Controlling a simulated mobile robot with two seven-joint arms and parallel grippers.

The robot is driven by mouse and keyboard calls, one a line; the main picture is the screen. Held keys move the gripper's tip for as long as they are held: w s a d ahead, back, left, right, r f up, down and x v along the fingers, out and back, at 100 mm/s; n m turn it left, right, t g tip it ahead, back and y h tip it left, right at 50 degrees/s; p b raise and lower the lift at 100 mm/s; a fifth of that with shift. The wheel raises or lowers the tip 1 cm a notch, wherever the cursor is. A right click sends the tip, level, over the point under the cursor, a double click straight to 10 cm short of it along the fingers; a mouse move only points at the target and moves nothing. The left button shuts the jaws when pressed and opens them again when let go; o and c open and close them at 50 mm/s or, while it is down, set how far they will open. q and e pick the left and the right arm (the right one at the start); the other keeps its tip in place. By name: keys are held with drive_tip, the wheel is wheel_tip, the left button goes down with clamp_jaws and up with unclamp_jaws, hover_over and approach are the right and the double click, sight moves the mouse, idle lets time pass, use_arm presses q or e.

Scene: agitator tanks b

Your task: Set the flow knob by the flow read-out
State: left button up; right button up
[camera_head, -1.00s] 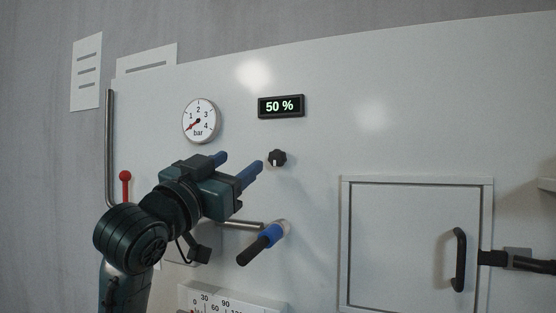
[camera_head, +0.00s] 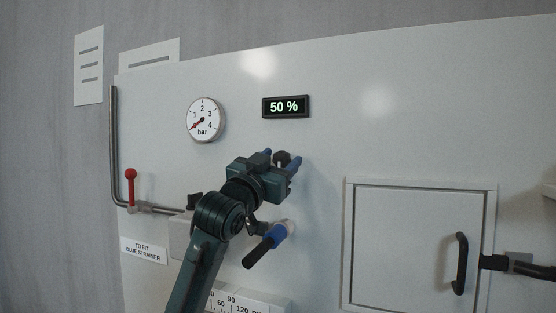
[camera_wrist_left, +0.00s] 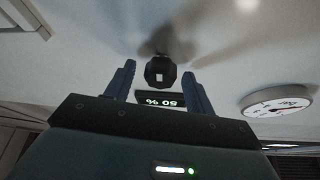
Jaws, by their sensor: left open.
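The black flow knob (camera_head: 283,158) is on the white panel, below the flow read-out (camera_head: 286,106), which shows 50 %. My left gripper (camera_head: 282,159) is open at the knob, with one blue finger on each side of it. In the left wrist view the knob (camera_wrist_left: 161,73) sits between the tips of my left gripper (camera_wrist_left: 159,74), with a visible gap on both sides. A pale mark shows on the knob's face. The read-out (camera_wrist_left: 161,100) appears upside down there. The right gripper is out of view.
A pressure gauge (camera_head: 206,120) is left of the read-out. A blue-and-black lever (camera_head: 265,246) juts out below the gripper. A red-knobbed lever (camera_head: 130,180) stands on a pipe at left. A closed door (camera_head: 400,235) with a black handle is at right.

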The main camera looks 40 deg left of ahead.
use_arm(q)
drive_tip(key=c, duration=1)
drive_tip(key=shift+o, duration=0.2)
drive_tip(key=shift+n, duration=0.3)
drive_tip(key=n+y, duration=0.1)
drive_tip(key=n, duration=0.1)
drive_tip(key=n+g+y, duration=0.1)
drive_tip(key=n+y, duration=0.1)
drive_tip(key=n, duration=0.1)
drive_tip(key=shift+d, duration=0.15)
drive_tip(key=n+g+y, duration=0.1)
drive_tip(key=n+y, duration=0.1)
drive_tip(key=n, duration=0.3)
drive_tip(key=n+g+y, duration=0.1)
drive_tip(key=n, duration=0.1)
drive_tip(key=n+g+y, duration=0.1)
drive_tip(key=n, duration=0.2)
drive_tip(key=shift+w, duration=0.1)
drive_tip(key=shift+n+g+y, duration=0.3)
drive_tip(key=shift+n+g, duration=0.6)
drive_tip(key=shift+n, duration=1.1)
